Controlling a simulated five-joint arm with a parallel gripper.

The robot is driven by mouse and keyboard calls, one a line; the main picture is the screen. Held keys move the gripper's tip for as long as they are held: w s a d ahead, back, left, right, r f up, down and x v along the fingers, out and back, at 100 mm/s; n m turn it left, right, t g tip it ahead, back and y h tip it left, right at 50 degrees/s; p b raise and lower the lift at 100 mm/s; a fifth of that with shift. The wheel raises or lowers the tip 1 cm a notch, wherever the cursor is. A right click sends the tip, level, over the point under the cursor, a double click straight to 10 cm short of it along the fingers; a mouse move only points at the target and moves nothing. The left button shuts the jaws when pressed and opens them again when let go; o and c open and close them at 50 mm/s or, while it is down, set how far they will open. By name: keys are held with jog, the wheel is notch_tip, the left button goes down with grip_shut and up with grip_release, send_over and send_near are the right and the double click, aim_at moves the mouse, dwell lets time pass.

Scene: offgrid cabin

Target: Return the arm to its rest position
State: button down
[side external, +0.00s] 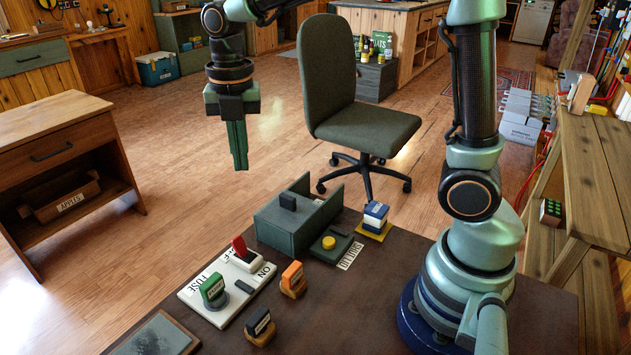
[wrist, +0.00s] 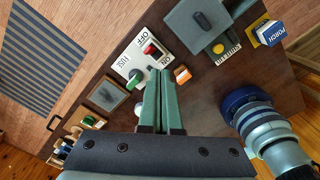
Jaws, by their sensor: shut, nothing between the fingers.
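My gripper (side external: 238,160) hangs pointing down in the side external view, at the upper left of the table's objects and well above them. Its two green fingers are together with nothing between them. In the wrist view the fingers (wrist: 163,95) also show closed, reaching up the middle of the picture over the dark tabletop. My arm rises from its blue base at the right of the table, and its upper part passes out of the top of the side external view.
The dark table (side external: 400,270) holds a white switch panel (side external: 228,287) with a red lever, a grey-green box (side external: 298,218), an orange-topped block (side external: 292,279) and a blue-and-white block (side external: 375,218). An office chair (side external: 352,110) stands behind. A wooden cabinet (side external: 60,160) is at left.

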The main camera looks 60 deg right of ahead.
jog(key=s+d+r+m+t, duration=0.1)
jog(key=s+m, duration=0.4)
jog(key=m, duration=0.8)
jog(key=s+d+r+m+t, duration=0.1)
jog(key=s+d+m+t, duration=0.3)
jog(key=m, duration=0.9)
jog(key=shift+s+d+r, duration=0.4)
jog(key=shift+s+d, duration=0.15)
jog(key=shift+s, duration=0.1)
